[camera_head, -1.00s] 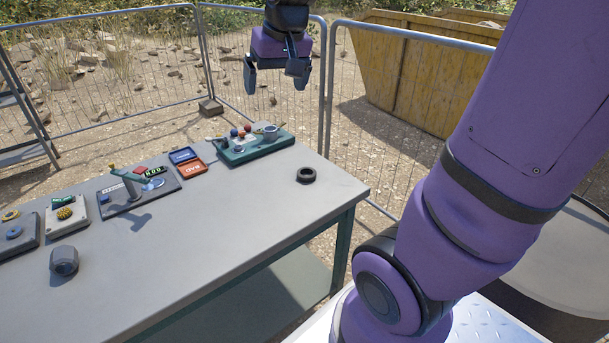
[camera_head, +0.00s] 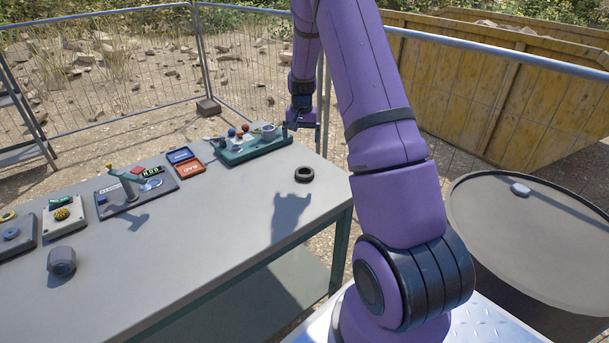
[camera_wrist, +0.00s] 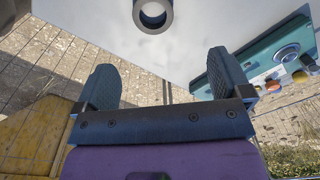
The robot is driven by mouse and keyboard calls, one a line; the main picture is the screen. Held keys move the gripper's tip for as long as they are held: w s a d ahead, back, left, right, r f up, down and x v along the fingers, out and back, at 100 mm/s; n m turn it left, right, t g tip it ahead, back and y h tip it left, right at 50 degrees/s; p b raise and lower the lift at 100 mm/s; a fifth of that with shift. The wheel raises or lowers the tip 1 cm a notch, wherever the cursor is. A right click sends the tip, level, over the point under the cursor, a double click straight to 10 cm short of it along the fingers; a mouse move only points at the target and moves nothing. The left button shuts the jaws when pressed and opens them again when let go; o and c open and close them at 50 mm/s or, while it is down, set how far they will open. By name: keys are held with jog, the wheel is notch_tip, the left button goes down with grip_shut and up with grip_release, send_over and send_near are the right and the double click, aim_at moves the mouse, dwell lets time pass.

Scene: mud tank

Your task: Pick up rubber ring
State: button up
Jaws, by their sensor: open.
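The rubber ring (camera_head: 304,174) is a small black ring lying flat near the far right corner of the grey table. In the wrist view the ring (camera_wrist: 141,18) shows at the top edge, beyond the fingertips and a little left of the middle between them. My gripper (camera_wrist: 162,78) is open, with two dark fingers apart and nothing between them. In the head view my gripper (camera_head: 303,122) hangs beyond the table's far edge, above and behind the ring, apart from it. Its fingers are partly hard to make out there.
A green board with knobs (camera_head: 250,147) stands left of the ring. Red and blue trays (camera_head: 187,168), a lever panel (camera_head: 130,195) and a hex nut (camera_head: 62,262) are further left. Mesh fencing (camera_head: 100,75) runs behind. A round drum (camera_head: 540,225) stands right. The table's front right is clear.

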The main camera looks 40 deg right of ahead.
send_over(305, 169)
jog(key=s+a, duration=0.1)
jog(key=s, duration=0.1)
notch_tip(305, 169, down, 4)
notch_tip(305, 169, down, 5)
jog(key=shift+a+f, duration=0.1)
jog(key=shift+a, duration=0.05)
jog(key=shift+w+a+f, duration=0.1)
jog(key=shift+a+f, duration=0.05)
jog(key=shift+f, duration=1.3)
jog(key=shift+a+f, duration=0.15)
jog(key=shift+f, duration=1.25)
jog(key=c, duration=1)
jog(key=shift+r, duration=0.2)
